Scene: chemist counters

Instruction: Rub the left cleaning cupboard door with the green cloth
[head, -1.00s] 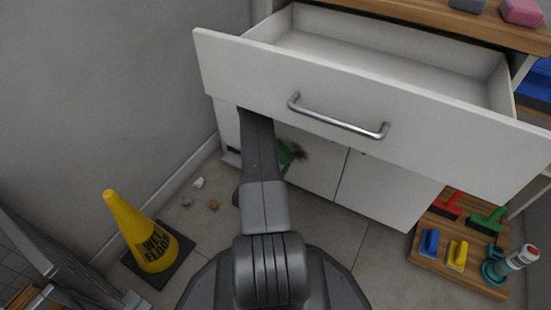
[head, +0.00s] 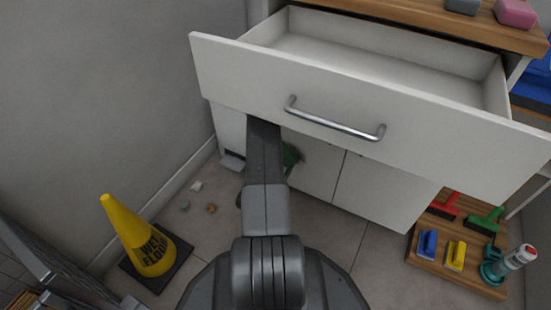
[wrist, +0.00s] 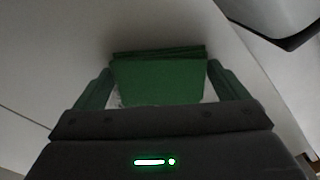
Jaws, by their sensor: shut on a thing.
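The left cleaning cupboard door (head: 316,168) is a white panel under the open drawer, partly hidden by the drawer front and my arm. The green cloth (wrist: 160,80) is a folded pad between my gripper's fingers. My gripper (wrist: 160,72) is shut on it. In the wrist view the cloth's far edge is at a pale surface with a dark shadow around it; I cannot tell whether it presses on it. In the head view a bit of green (head: 291,157) shows beside my arm in front of the left door; the gripper is mostly hidden there.
The open drawer (head: 350,85) juts out above my arm. A yellow wet floor cone (head: 140,235) stands at the left by the wall, with small debris (head: 196,186) near it. A wooden board (head: 450,275) with brushes and a bottle (head: 518,258) lies at the right.

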